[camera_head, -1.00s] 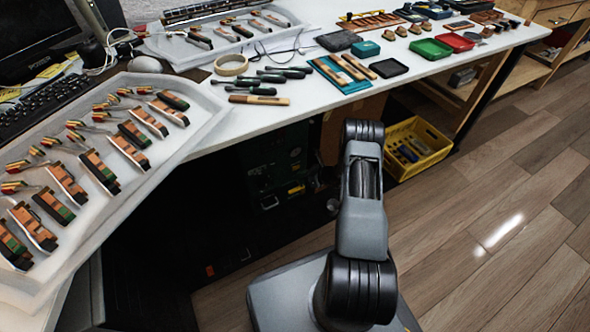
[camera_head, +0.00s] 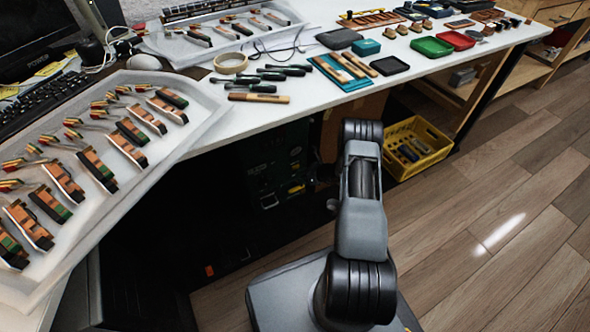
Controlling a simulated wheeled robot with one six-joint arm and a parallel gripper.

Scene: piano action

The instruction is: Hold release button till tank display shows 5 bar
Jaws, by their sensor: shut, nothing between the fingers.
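My arm (camera_head: 362,215) rises in the middle of the view, bent, in front of the bench. No tank display, pressure reading or release button can be made out. Under the bench, in shadow, stands a dark greenish unit (camera_head: 275,180) with small light and yellow details. It is too dark to tell whether it is the tank.
A white workbench (camera_head: 300,20) crosses the view, with piano action parts in a white tray (camera_head: 190,130), tools (camera_head: 258,98) and small coloured trays (camera_head: 431,47). A yellow crate (camera_head: 440,150) stands on the floor beneath it. The wooden floor (camera_head: 500,240) at right is clear.

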